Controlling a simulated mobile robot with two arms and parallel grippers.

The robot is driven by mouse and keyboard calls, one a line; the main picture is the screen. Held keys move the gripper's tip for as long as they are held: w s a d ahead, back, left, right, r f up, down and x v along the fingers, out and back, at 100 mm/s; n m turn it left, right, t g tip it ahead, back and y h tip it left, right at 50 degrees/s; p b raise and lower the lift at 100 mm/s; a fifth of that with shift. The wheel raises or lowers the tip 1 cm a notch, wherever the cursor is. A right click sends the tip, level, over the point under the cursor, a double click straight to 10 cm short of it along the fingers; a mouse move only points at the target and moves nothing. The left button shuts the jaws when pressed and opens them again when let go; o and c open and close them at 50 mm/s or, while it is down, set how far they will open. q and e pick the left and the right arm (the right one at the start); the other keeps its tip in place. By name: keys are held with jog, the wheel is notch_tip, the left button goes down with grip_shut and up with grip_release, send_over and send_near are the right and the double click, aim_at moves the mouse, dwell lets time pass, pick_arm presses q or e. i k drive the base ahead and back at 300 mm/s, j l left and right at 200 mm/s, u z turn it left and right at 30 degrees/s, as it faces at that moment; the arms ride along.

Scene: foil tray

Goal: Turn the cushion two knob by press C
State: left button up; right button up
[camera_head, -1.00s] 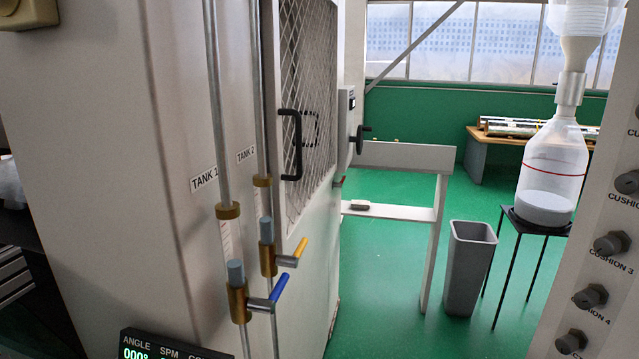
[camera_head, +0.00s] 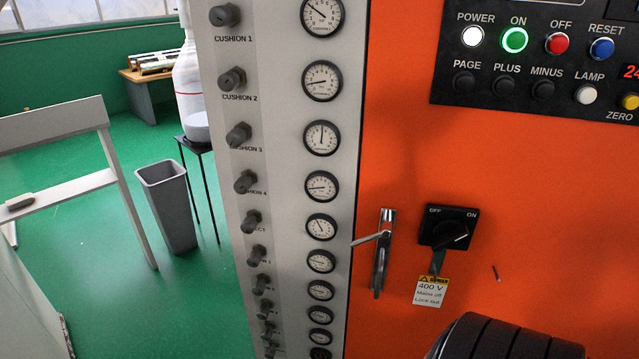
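The cushion 2 knob (camera_head: 232,80) is a dark grey knob on the pale panel strip, just above its printed label CUSHION 2. It is the second knob down in the visible column. A round white gauge with a black rim (camera_head: 322,81) sits level with it on the right. The cushion 1 knob (camera_head: 224,15) is above it and the cushion 3 knob (camera_head: 238,135) is below. Neither of my grippers shows, and nothing touches the knob.
To the right is an orange cabinet (camera_head: 400,150) with a black button panel (camera_head: 470,60), a metal handle (camera_head: 383,250) and an OFF/ON rotary switch (camera_head: 448,228). A grey bin (camera_head: 168,205) and a white frame (camera_head: 50,125) stand on the green floor at left.

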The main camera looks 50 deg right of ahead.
aim_at(226, 82)
jog(key=z, duration=1.35)
